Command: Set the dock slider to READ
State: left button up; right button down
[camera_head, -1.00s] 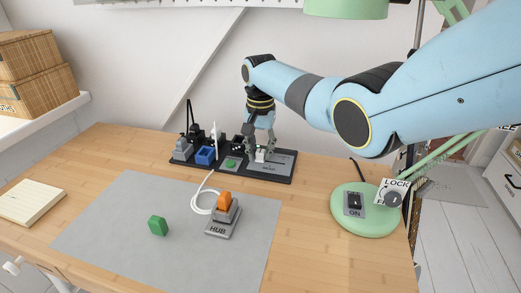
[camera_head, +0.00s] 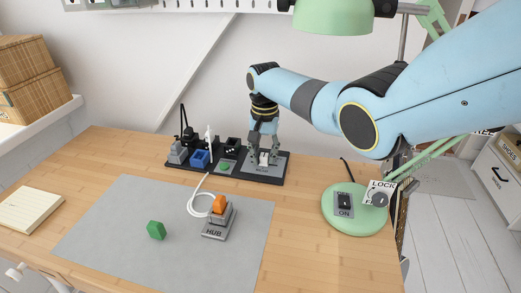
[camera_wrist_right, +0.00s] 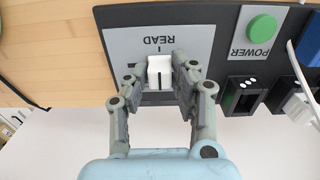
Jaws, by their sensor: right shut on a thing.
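The black dock (camera_head: 228,168) stands at the back of the desk. Its grey slider panel (camera_head: 278,165) is at the right end, and it fills much of the right wrist view (camera_wrist_right: 125,45). The white slider knob (camera_wrist_right: 160,72) lies between the fingers of my right gripper (camera_wrist_right: 158,82), which is shut on it. In the wrist view the READ label appears upside down, and the knob lines up with the small tick by it. Fingers hide parts of the slot and any other label. In the head view my right gripper (camera_head: 264,158) comes down from above. My left gripper is out of view.
A green POWER button (camera_wrist_right: 262,29) and a blue block (camera_head: 200,158) are on the dock. A green lamp base (camera_head: 352,215) stands right. The front mat is largely clear.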

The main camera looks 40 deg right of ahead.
aim_at(264, 155)
jog(key=c, duration=1.1)
grip_release()
notch_tip(264, 155, up, 8)
jog(key=shift+f, duration=0.25)
jog(key=shift+f, duration=0.1)
